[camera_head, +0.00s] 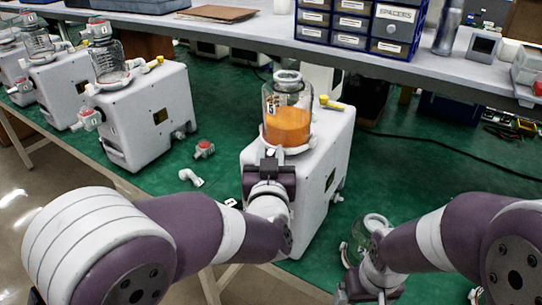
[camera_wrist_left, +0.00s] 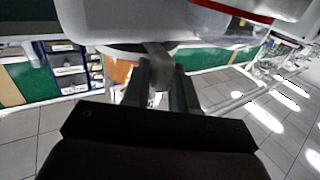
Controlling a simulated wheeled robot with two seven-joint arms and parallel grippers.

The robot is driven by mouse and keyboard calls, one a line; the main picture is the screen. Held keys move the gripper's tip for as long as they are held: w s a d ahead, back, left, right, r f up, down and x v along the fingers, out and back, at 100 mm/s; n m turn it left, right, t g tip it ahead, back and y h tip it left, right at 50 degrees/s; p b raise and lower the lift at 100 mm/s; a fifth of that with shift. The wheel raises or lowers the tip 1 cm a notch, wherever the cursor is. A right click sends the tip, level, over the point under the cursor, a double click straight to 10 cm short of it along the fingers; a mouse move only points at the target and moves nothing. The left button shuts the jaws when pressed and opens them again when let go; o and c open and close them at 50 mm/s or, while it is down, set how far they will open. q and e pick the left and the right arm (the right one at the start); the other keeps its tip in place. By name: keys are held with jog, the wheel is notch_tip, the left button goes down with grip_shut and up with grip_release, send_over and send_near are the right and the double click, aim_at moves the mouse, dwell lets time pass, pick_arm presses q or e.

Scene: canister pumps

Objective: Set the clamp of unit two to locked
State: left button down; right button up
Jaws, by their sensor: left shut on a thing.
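The near pump unit (camera_head: 318,165) is a white box with a glass canister of orange contents (camera_head: 287,125) upright on its top. The number on the canister's dark tag is too small to read surely. My left gripper (camera_head: 270,168) is at the front of this unit, just below the canister. In the left wrist view its two fingers (camera_wrist_left: 160,90) are shut on a small grey lever (camera_wrist_left: 158,62), seemingly the clamp; its setting cannot be told. My right gripper (camera_head: 372,282) is low at the right, beside a clear glass jar (camera_head: 356,244); its fingers are mostly hidden.
Several similar white units stand at the left, the closest (camera_head: 150,115) with an empty canister. A white elbow fitting (camera_head: 191,177) and a red-capped part (camera_head: 204,149) lie on the green mat (camera_head: 222,90). A bench with drawer boxes (camera_head: 350,28) is behind.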

pick_arm(q)
jog(key=shift+a+f, duration=0.1)
jog(key=shift+f, duration=0.2)
jog(key=c, duration=1.1)
grip_release()
jog(key=shift+w+a, duration=0.15)
jog(key=shift+w, duration=0.15)
jog(key=shift+s+r, duration=0.1)
jog(key=shift+s, duration=0.1)
jog(key=s, duration=1.2)
jog(key=shift+s+a+b, duration=0.1)
jog(key=shift+s+b, duration=0.25)
jog(key=shift+b, duration=0.05)
